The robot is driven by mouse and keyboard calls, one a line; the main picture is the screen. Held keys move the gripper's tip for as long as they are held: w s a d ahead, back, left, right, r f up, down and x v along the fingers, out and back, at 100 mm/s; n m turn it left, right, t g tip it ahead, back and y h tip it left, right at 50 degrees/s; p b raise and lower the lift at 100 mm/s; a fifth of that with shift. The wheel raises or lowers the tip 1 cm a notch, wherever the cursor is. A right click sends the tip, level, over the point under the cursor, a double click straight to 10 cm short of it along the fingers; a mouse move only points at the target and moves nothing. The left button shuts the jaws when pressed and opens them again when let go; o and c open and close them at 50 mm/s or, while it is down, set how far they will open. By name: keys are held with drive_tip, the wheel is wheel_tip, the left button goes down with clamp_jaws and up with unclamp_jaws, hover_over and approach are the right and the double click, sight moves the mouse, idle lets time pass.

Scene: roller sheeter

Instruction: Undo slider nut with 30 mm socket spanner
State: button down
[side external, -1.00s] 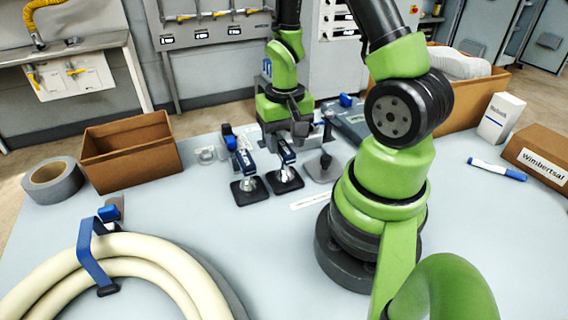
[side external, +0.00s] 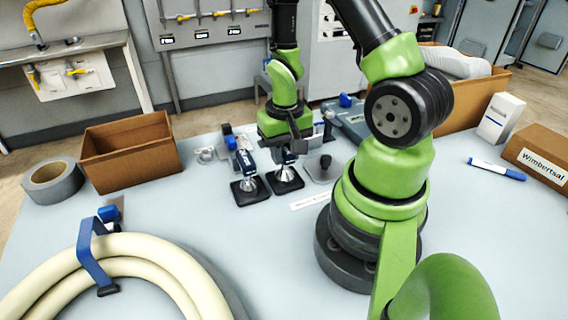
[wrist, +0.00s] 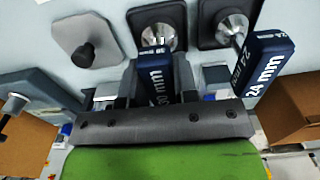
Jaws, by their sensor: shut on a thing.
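My gripper (side external: 290,147) is low over the stands at the table's middle. In the wrist view my gripper (wrist: 157,78) has a finger on each side of a dark blue handle, shut on it. This 30 mm socket spanner (wrist: 155,72) has a partly hidden label, and its first digit is unclear. Its metal socket end sits on a black square stand (side external: 285,184). The 24 mm spanner (wrist: 264,62) is on the neighbouring black stand (side external: 251,194), outside the fingers. I cannot make out the slider nut.
A grey plate with a black knob (side external: 325,166) lies right of the stands. A grey-blue machine (side external: 348,122) is behind it. A cardboard box (side external: 130,152), tape roll (side external: 53,182) and coiled hose (side external: 130,262) are to the left. The front middle of the table is clear.

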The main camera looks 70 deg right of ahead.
drive_tip(key=shift+r, duration=2.5)
